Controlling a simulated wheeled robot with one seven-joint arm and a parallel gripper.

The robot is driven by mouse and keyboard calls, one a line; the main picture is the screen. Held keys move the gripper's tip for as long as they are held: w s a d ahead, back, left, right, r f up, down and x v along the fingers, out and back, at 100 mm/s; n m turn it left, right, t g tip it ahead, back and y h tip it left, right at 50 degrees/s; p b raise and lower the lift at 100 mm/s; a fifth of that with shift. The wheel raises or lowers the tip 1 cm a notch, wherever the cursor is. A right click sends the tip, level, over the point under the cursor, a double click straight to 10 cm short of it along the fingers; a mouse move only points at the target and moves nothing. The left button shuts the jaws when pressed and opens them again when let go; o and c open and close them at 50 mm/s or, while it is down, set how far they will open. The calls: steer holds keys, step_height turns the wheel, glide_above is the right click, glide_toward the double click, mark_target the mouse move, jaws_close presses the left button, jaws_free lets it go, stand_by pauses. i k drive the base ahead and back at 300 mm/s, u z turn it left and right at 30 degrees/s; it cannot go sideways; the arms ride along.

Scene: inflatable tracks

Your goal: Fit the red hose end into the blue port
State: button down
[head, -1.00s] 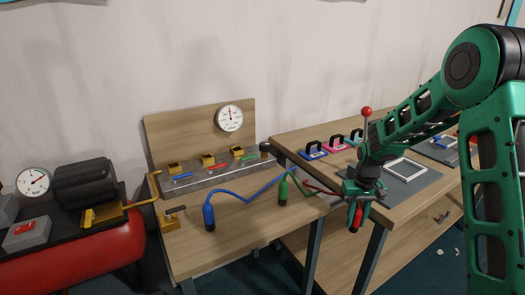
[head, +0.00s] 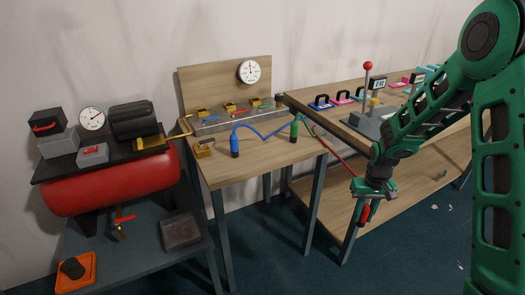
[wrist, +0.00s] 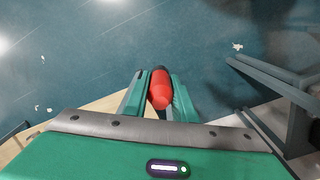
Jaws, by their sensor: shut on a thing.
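My gripper (head: 366,203) is shut on the red hose end (head: 364,214), which hangs pointing down off the front edge of the wooden table. In the wrist view the red hose end (wrist: 160,91) sits between the two green fingers, with floor beyond it. The red hose (head: 336,152) runs from the workbench to my gripper. The manifold (head: 235,117) at the back of the workbench carries brass fittings with small blue, red and green marks; the blue mark (head: 210,119) is leftmost. The port opening there is too small to make out.
A blue hose end (head: 235,146) and a green hose end (head: 294,131) stand on the workbench (head: 225,173). A red tank (head: 110,182) with a compressor is at left. Handled blocks and a red-knobbed lever (head: 368,68) stand on the right table. Floor shows between the tables.

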mark_target(209, 90)
steer(key=u, duration=0.05)
steer(key=k, duration=1.05)
steer(key=u, duration=0.7)
steer(key=i, duration=1.5)
steer(key=z, duration=0.4)
